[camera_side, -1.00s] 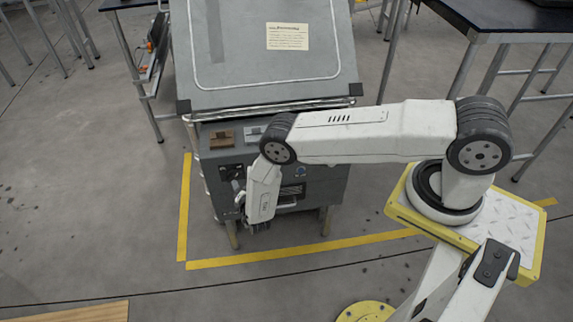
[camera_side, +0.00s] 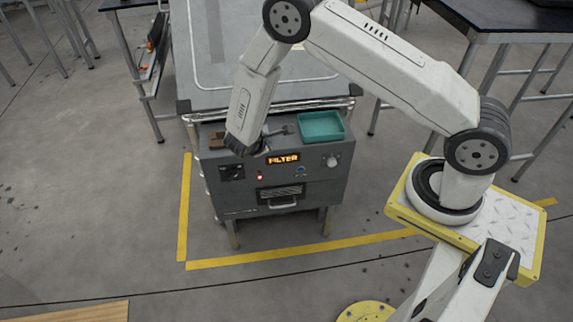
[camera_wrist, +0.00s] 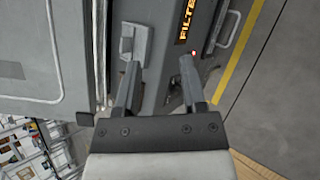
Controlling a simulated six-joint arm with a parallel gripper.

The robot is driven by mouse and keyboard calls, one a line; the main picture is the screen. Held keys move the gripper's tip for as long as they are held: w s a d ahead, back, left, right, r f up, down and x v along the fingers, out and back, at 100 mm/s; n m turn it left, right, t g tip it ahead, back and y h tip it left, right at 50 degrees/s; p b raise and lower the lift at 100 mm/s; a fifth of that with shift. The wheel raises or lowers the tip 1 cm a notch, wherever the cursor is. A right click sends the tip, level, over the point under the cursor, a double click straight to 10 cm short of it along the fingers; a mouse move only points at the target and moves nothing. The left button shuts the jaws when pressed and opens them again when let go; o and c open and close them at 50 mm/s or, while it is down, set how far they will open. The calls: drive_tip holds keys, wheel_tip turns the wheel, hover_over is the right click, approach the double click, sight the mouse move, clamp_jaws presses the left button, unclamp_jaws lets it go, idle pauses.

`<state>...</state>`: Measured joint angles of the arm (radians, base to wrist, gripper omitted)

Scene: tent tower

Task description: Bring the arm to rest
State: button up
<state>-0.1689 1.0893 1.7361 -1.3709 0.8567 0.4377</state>
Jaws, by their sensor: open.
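My gripper (camera_side: 252,147) is at the upper front edge of the grey cabinet (camera_side: 320,192), just in front of its left part. In the wrist view my gripper (camera_wrist: 157,75) shows two fingers spread apart with nothing between them. The cabinet front carries a lit orange display reading FILTER (camera_side: 283,158), which also shows in part in the wrist view (camera_wrist: 186,22). A small red light (camera_side: 260,177) glows below it. I cannot tell from the side view whether the fingers touch the cabinet.
A teal tray (camera_side: 321,126) sits on the cabinet's top ledge at the right. A brown block (camera_side: 216,140) is partly hidden behind my gripper. A grey tilted panel (camera_side: 205,75) rises behind. Dark tables (camera_side: 500,18) stand at the right back.

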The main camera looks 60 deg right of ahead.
drive_tip(key=s+a+r+m+y, duration=0.2)
drive_tip(key=s+r+m+y, duration=0.2)
drive_tip(key=s+r, duration=0.4)
drive_tip(key=s+a+r+m+y, duration=0.3)
drive_tip(key=s+r+m+y, duration=0.2)
drive_tip(key=s+r+m, duration=0.2)
drive_tip(key=shift+s+a+r, duration=0.25)
drive_tip(key=shift+s+r, duration=0.95)
drive_tip(key=shift+r, duration=0.7)
